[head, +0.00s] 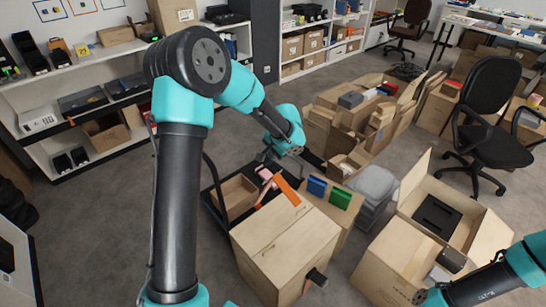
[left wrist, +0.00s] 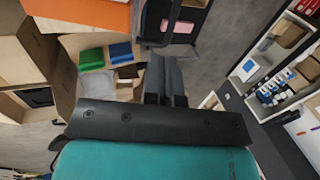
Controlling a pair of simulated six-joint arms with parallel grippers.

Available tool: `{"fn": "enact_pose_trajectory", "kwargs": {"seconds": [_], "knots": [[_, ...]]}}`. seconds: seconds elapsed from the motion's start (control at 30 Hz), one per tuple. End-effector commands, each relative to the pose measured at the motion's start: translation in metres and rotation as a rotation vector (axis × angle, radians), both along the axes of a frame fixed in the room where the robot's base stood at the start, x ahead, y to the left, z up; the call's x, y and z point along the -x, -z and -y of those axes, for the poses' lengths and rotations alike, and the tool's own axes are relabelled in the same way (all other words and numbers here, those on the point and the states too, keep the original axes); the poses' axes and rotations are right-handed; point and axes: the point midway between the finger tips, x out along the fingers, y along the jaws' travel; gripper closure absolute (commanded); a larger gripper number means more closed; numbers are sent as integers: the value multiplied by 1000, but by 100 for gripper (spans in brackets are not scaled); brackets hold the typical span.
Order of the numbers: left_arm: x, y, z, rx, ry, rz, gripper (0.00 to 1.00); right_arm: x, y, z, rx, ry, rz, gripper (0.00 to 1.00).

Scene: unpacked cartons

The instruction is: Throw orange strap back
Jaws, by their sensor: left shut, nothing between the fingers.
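The orange strap (head: 287,190) lies at the back edge of a closed carton (head: 285,240) in the head view. It shows as a broad orange band in the left wrist view (left wrist: 88,12), top left. My left gripper (head: 283,150) is beyond the strap, at the far side of the carton. In the left wrist view its fingers (left wrist: 165,75) are together with nothing between them, apart from the strap. In the head view its fingertips are hard to make out. My right arm enters at the lower right, but its gripper does not show.
An open carton (head: 395,255) is at the right. Grey floor is clear at the left.

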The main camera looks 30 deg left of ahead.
Motion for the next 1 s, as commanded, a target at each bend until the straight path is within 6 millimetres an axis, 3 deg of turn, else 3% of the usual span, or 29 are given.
{"fn": "enact_pose_trajectory", "kwargs": {"seconds": [0.5,1.0], "knots": [[-6,74,-22,2,0,-2,100,0,0,0,0,0,0,100],[-8,83,-24,2,1,0,100,0,0,0,0,0,0,100]]}}
